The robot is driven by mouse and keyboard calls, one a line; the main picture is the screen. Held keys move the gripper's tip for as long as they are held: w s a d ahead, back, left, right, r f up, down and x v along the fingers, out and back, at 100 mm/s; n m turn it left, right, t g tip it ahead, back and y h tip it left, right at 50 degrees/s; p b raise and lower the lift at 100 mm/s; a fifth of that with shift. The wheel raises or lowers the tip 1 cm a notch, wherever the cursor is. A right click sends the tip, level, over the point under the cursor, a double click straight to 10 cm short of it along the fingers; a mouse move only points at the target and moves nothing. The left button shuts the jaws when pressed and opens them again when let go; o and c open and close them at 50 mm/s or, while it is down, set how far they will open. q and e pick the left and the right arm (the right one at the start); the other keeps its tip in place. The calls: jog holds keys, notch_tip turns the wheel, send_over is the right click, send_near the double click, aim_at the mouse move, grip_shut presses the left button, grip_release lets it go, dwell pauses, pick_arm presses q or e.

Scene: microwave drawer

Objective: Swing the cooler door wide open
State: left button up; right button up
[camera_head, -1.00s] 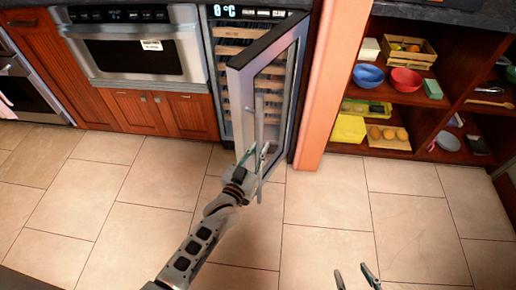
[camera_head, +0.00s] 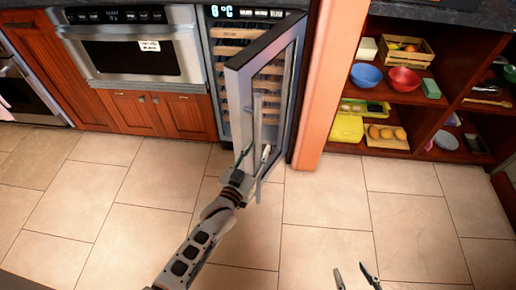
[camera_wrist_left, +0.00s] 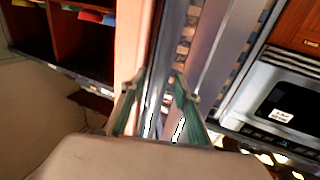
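The cooler (camera_head: 232,75) stands under the counter with a lit temperature display at its top. Its glass door (camera_head: 283,85) is partly open, hinged on the right and swung out toward me. A long vertical handle (camera_head: 258,115) runs down the door's outer face. My left gripper (camera_head: 258,147) is at the lower part of the door, its fingers spread on either side of the handle. In the left wrist view its green fingers (camera_wrist_left: 158,74) are apart; whether they touch the handle I cannot tell. My right gripper (camera_head: 351,268) is open and empty above the floor.
A microwave (camera_head: 135,55) and wooden cabinets stand left of the cooler. An orange-brown panel (camera_head: 330,80) stands right of the door, then open shelves (camera_head: 405,97) with bowls and crates. The tiled floor in front is clear.

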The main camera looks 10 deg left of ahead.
pick_arm(q)
jog(key=v, duration=0.6)
jog(key=shift+s, duration=0.4)
pick_arm(e)
jog(key=shift+s, duration=0.1)
pick_arm(q)
jog(key=shift+a, duration=0.1)
jog(key=c, duration=0.4)
jog(key=shift+a+r, duration=0.2)
jog(key=shift+r, duration=0.1)
grip_shut()
jog(key=n+p, duration=0.2)
jog(key=n, duration=0.6)
send_near(244, 123)
notch_tip(244, 123, down, 2)
notch_tip(244, 123, up, 5)
jog(key=s+n+g+h+p, duration=0.1)
jog(key=s+n+h, duration=0.15)
jog(key=n, duration=0.55)
jog(key=shift+h, duration=0.35)
jog(key=x, duration=0.8)
jog(key=shift+w+a, duration=0.2)
jog(key=shift+a, duration=0.15)
jog(key=shift+x, duration=0.8)
pick_arm(e)
jog(key=shift+d+r, duration=0.3)
jog(key=shift+r, duration=0.05)
